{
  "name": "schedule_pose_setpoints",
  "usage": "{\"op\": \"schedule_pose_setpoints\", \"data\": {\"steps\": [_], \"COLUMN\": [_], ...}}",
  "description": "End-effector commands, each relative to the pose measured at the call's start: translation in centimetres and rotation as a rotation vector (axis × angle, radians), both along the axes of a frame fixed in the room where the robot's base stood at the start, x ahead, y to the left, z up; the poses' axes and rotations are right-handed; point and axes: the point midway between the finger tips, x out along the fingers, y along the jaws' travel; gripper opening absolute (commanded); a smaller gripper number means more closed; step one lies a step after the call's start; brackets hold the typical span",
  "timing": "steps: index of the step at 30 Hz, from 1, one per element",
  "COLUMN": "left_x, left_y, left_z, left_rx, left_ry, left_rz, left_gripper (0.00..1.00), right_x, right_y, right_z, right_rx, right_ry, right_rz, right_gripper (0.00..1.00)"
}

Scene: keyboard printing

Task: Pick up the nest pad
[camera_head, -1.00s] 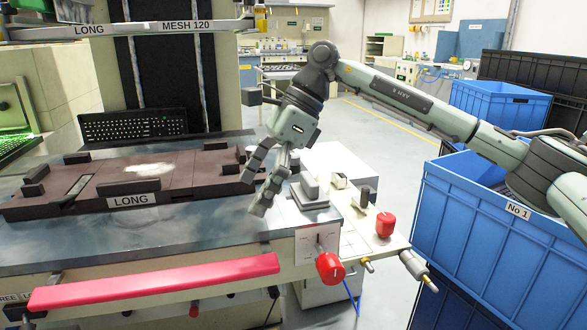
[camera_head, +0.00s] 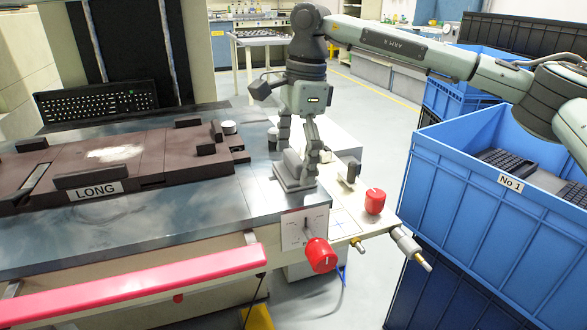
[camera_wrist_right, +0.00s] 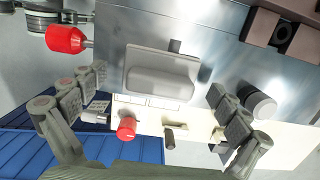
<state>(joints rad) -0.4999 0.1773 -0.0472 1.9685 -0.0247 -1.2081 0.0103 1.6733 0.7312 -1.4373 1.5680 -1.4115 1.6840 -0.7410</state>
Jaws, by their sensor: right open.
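The grey pad with a raised, rounded handle, which I take as the nest pad (camera_head: 294,184), lies near the right end of the metal table. It also shows in the right wrist view (camera_wrist_right: 160,76), upper centre. My right gripper (camera_head: 298,146) points down just above it. In the right wrist view my right gripper (camera_wrist_right: 158,88) is open and empty, with one finger to the left of the handle and one to the right. The fingers partly cover the pad in the head view, and I cannot tell whether they touch it. My left gripper is not in view.
A brown fixture marked LONG (camera_head: 150,175) lies left of the pad. Red knobs (camera_head: 320,255) (camera_head: 375,201) sit at the table's front right. A blue crate (camera_head: 470,215) stands to the right.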

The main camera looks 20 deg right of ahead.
Motion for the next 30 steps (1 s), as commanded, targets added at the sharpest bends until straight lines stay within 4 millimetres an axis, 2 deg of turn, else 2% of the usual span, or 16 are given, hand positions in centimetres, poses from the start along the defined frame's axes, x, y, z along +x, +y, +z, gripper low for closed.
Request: {"op": "schedule_pose_setpoints", "data": {"steps": [5, 19, 26, 30], "left_x": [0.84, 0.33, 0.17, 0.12], "left_y": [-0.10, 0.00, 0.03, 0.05], "left_z": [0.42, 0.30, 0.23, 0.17], "left_rx": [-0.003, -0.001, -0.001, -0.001], "left_ry": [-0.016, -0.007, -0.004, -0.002], "left_rz": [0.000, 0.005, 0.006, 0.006], "left_gripper": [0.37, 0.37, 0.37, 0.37], "right_x": [0.00, 0.00, 0.01, 0.04], "right_y": [0.00, 0.03, 0.04, 0.07], "right_z": [-0.03, 0.01, 0.09, 0.76], "right_rx": [0.001, 0.001, 0.002, 0.002], "right_ry": [0.000, 0.000, 0.000, -0.001], "right_rz": [-0.001, 0.000, 0.000, 0.000], "right_gripper": [1.00, 0.44, 0.44, 0.44]}}
